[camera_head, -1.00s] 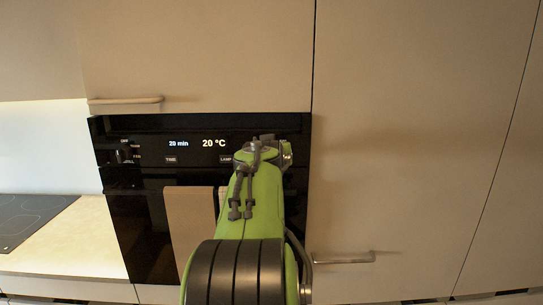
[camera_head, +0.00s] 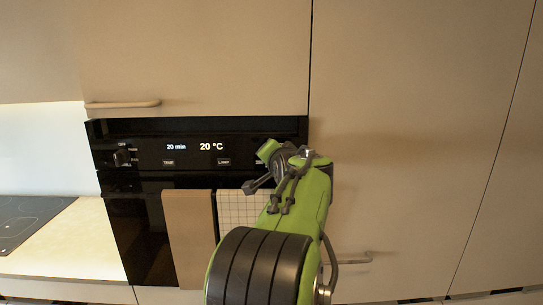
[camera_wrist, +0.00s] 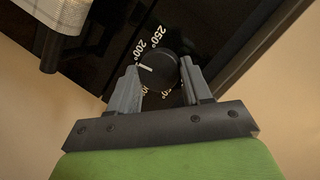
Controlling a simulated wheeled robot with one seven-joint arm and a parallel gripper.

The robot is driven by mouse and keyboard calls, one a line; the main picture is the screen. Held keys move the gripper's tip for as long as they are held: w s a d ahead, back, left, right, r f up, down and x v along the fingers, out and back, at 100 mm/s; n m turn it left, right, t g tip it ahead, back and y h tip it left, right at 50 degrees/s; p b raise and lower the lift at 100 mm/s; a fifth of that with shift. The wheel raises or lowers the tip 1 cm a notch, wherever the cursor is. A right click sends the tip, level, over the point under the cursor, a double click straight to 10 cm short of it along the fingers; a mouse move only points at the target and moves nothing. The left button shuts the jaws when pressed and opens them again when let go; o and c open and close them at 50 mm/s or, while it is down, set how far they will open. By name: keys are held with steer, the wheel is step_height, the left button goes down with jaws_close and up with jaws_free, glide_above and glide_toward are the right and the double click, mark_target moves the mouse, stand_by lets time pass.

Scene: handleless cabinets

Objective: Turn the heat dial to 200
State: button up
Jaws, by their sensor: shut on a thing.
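The heat dial (camera_wrist: 158,70) is a round black knob in the wrist view, with a white pointer line on its left side. White numbers ring it; 200° and 250° read clearly above it, and the others are partly hidden. My gripper (camera_wrist: 160,66) has one finger on each side of the knob and is shut on it. In the head view, my gripper (camera_head: 268,148) is at the right end of the oven panel (camera_head: 140,132), and the dial is hidden behind my arm. The oven display (camera_head: 211,146) reads 20 °C.
A brown towel (camera_head: 188,235) and a checked towel (camera_head: 235,207) hang on the oven front below the panel. A mode knob (camera_head: 122,157) is at the panel's left. Cabinet handles show above (camera_head: 123,104) and at lower right (camera_head: 352,259). A cooktop (camera_head: 28,215) lies at left.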

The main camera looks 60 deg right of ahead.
steer(key=shift+s+f+m+t, duration=0.15)
steer(key=shift+m+t, duration=0.25)
steer(key=shift+m, duration=0.4)
steer(key=o, duration=1.1)
steer(key=shift+c, duration=0.2)
steer(key=b+v, duration=0.1)
steer(key=v, duration=1.4)
steer(key=shift+s+a, duration=0.2)
